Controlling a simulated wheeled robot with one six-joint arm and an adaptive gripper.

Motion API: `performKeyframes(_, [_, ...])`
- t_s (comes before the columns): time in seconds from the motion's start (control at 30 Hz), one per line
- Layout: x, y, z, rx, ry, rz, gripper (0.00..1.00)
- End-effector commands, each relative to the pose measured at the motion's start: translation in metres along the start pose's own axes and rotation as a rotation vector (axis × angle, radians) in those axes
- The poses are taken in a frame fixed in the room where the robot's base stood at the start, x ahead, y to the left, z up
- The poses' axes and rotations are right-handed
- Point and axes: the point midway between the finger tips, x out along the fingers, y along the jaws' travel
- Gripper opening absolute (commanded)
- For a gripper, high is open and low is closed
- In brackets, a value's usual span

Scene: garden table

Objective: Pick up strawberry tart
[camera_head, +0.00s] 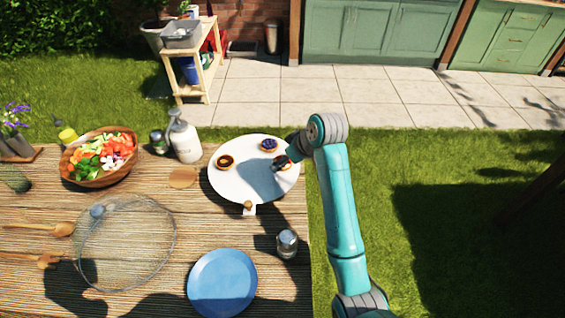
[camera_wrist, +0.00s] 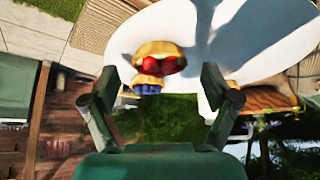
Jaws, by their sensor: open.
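The strawberry tart (camera_wrist: 163,56), a golden crust with red fruit on top, sits on a white round plate (camera_wrist: 215,30) in the wrist view. It lies between the two fingers of my open gripper (camera_wrist: 160,72), with space on both sides. In the head view the tart is mostly hidden by my gripper (camera_head: 284,162) at the right part of the plate (camera_head: 238,188). A blueberry tart (camera_wrist: 149,84) shows close to it in the wrist view. In the head view the blueberry tart (camera_head: 268,145) is at the plate's back.
A dark-filled tart (camera_head: 224,162) sits on the plate's left. A white pump bottle (camera_head: 185,141), salad bowl (camera_head: 98,158), glass jar (camera_head: 287,243), mesh dome (camera_head: 125,245) and blue plate (camera_head: 222,284) stand on the wooden table. The table's right edge is close to the white plate.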

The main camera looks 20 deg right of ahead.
Motion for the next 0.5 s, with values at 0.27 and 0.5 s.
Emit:
performKeyframes(0.27, [0.0134,0.0003,0.0003,0.0,0.001,0.001,0.87])
performKeyframes(0.5, [0.0132,0.0003,0.0005,0.001,0.001,0.0,0.57])
